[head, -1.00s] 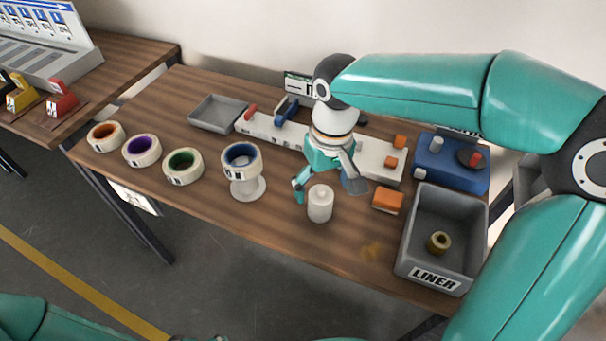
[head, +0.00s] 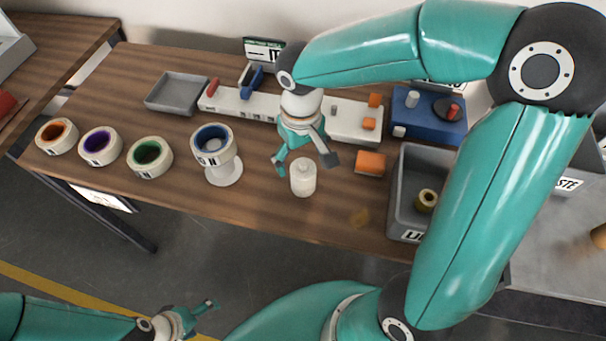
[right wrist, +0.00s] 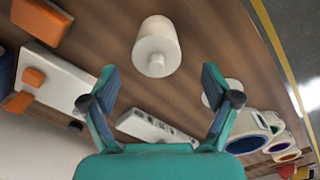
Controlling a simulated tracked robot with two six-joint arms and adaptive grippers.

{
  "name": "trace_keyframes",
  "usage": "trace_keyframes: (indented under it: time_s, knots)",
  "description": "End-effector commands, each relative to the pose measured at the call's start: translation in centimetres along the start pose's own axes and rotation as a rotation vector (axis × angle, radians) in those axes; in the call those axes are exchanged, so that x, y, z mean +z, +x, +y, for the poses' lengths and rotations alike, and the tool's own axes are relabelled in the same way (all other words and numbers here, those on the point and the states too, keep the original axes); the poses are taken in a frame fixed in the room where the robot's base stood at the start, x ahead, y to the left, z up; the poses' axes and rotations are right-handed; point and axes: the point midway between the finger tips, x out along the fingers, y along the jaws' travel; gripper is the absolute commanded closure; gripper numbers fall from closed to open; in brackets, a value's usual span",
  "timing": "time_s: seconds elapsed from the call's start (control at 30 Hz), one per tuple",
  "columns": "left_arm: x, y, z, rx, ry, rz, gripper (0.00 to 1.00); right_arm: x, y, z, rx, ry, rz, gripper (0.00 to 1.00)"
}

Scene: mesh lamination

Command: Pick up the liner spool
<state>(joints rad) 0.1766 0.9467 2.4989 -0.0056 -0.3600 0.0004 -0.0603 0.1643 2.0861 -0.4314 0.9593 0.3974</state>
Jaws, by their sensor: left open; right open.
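A white cylinder (head: 303,180) with a small knob on top stands upright on the wooden table, and in the right wrist view (right wrist: 157,46) it lies just beyond my fingertips. My right gripper (head: 306,165) is open above and behind it; its spread fingers also show in the right wrist view (right wrist: 160,82), with nothing between them. A small olive-yellow spool (head: 426,200) sits in the grey bin (head: 397,185) whose label reads LINER, partly covered by my right arm. The pictures do not settle which is the liner spool. My left gripper (head: 207,308) is open and empty, low in front of the table.
Behind are a grey tray (head: 178,93), a white fixture (head: 240,104) and a blue box (head: 428,115). An orange block (head: 370,163) lies right of the cylinder. The front middle is fairly clear.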

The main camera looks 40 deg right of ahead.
Motion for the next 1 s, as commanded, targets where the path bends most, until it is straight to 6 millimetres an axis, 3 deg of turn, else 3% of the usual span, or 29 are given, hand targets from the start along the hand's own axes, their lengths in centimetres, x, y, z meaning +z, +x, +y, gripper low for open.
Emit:
trace_keyframes:
  time_s: [0.17, 0.5, 0.77, 1.0]
  knots:
    - [0.0, -0.2, 0.1, 0.0, 0.0, 0.0, 0.14, 0.1, 1.0, 0.1, 0.001, 0.0, -0.003, 0.12]
    - [0.0, -0.8, 0.3, 0.0, 0.0, 0.0, 0.14, 0.0, 5.2, 0.4, 0.0, 0.0, -0.002, 0.12]
    - [0.0, -0.7, 0.3, 0.0, 0.0, 0.0, 0.14, 0.0, 5.5, 0.3, 0.0, -0.001, 0.001, 0.12]
    - [0.0, -0.7, 0.3, 0.0, 0.0, 0.0, 0.14, 0.0, 5.4, 0.3, 0.0, -0.001, 0.0, 0.53]
